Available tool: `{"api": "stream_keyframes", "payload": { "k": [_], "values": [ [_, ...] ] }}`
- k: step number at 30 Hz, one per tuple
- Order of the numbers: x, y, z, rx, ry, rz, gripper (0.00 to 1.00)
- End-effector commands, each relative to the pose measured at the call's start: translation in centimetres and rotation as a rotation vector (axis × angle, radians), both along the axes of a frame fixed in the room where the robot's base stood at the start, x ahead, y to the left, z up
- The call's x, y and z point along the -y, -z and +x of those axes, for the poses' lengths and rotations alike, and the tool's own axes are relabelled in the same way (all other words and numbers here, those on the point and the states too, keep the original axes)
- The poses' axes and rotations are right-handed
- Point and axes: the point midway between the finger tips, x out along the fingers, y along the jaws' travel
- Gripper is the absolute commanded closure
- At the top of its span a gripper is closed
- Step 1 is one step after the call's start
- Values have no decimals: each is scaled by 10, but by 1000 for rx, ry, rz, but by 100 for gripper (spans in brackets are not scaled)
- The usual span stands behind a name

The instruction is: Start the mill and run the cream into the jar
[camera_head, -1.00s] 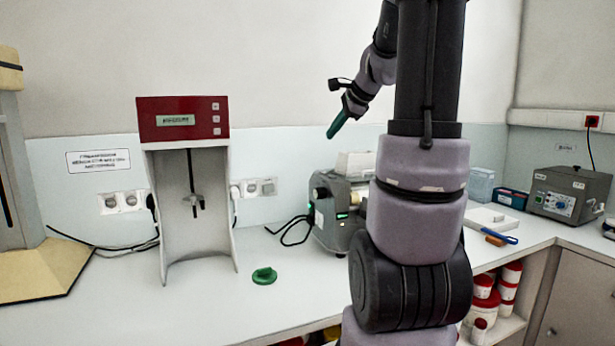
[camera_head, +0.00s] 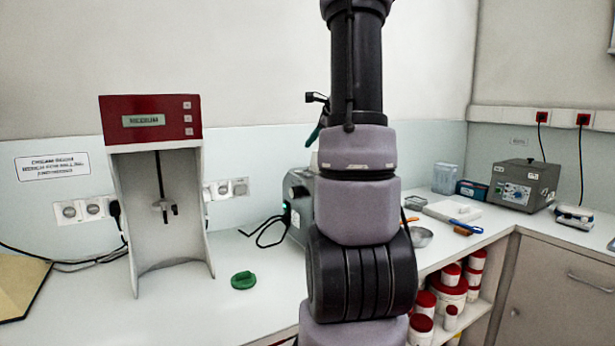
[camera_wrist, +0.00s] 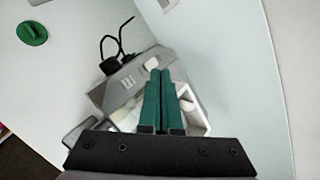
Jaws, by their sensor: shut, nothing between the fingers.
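The grey mill (camera_head: 297,203) stands on the bench with a small green light lit. My arm hides most of it in the head view. In the wrist view, the mill's grey housing (camera_wrist: 122,85) lies below my gripper (camera_wrist: 160,72), with pale parts around the fingers. My gripper's green fingers are together and empty, pointing over the mill. In the head view only a bit of green finger (camera_head: 313,137) shows beside my arm. I cannot make out cream. Several white jars with red lids (camera_head: 448,292) stand on the shelf under the bench; I cannot tell which jar is meant.
A red-topped stirrer stand (camera_head: 150,120) is at the left, with a green lid-like piece (camera_head: 243,280) on the bench beside it. A metal bowl (camera_head: 421,237), a blue-handled tool (camera_head: 466,227) and a grey control box (camera_head: 525,186) are at the right. A black cable (camera_head: 268,232) loops beside the mill.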

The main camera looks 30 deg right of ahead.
Motion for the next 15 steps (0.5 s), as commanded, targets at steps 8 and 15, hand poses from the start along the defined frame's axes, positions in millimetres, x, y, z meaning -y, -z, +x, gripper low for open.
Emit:
{"api": "stream_keyframes", "payload": {
  "k": [8,15],
  "values": [
    [-1,41,0,-3,0,3,100],
    [-1,66,0,-2,0,2,100]
  ]
}}
